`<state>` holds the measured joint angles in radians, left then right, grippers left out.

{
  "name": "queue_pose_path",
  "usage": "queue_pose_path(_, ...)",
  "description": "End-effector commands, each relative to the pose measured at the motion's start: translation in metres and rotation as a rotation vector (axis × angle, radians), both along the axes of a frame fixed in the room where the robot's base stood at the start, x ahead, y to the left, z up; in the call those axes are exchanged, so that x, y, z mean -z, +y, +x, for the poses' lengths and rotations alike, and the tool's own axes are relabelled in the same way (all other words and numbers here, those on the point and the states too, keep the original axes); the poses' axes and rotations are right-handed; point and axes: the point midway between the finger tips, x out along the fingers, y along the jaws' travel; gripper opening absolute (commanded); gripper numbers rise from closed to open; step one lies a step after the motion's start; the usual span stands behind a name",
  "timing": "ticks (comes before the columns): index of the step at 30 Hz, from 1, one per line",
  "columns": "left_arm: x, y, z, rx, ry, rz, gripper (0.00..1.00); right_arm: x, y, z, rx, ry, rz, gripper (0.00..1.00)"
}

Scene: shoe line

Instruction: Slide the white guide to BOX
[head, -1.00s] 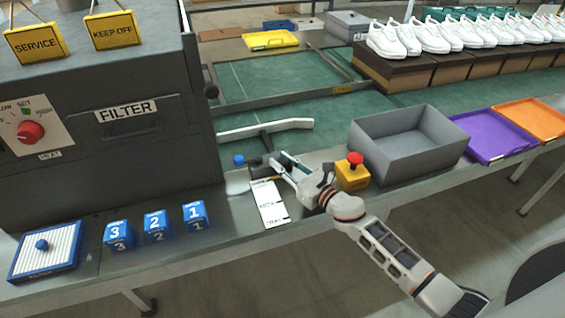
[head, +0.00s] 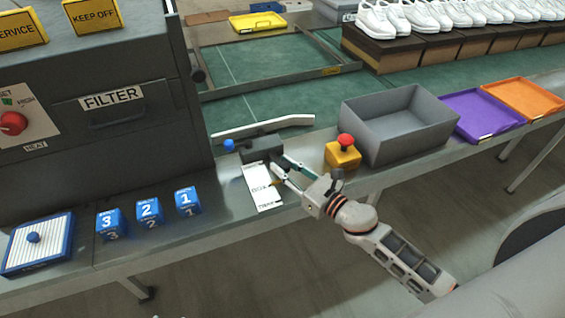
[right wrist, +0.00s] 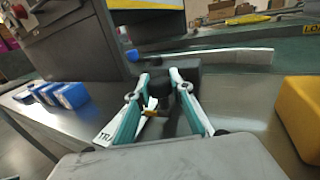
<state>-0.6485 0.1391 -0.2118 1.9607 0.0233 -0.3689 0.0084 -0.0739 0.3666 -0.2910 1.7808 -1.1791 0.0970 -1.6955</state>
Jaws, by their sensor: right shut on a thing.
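The white guide (head: 290,122) is a long, slightly bent bar lying across the green belt's near edge, beside the machine. It also shows in the right wrist view (right wrist: 235,55). A dark block (head: 262,149) with a blue knob (head: 229,145) sits at its near side. A white printed card (head: 261,188) lies in front on the metal ledge; its lettering is too small to read surely. My left gripper is out of view.
A yellow box with a red button (head: 343,153) and a grey bin (head: 398,130) stand right of my right gripper. Blue numbered blocks (head: 149,214) stand left of the card. Purple (head: 483,115) and orange (head: 525,98) trays lie farther right.

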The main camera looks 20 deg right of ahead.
Motion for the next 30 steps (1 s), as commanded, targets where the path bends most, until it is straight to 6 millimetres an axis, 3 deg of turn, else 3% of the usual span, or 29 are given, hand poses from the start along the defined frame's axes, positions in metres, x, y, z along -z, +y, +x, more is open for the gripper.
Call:
queue_pose_path(3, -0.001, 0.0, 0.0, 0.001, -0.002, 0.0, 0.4, 0.0, 0.0, 0.0, 0.0, 0.001, 0.0, 0.0)
queue_pose_path(4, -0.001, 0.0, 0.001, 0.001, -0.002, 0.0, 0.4, 0.0, 0.0, 0.0, 0.0, 0.0, 0.0, 0.24)
queue_pose_path(6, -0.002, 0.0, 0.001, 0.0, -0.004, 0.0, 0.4, 0.0, 0.0, 0.0, 0.0, 0.0, 0.0, 0.39)
queue_pose_path(20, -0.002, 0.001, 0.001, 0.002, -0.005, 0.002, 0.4, 0.001, -0.003, -0.006, 0.0, 0.001, 0.0, 0.39)
queue_pose_path(30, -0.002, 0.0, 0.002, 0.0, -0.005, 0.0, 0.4, 0.001, -0.027, -0.06, 0.002, 0.004, 0.001, 0.39)
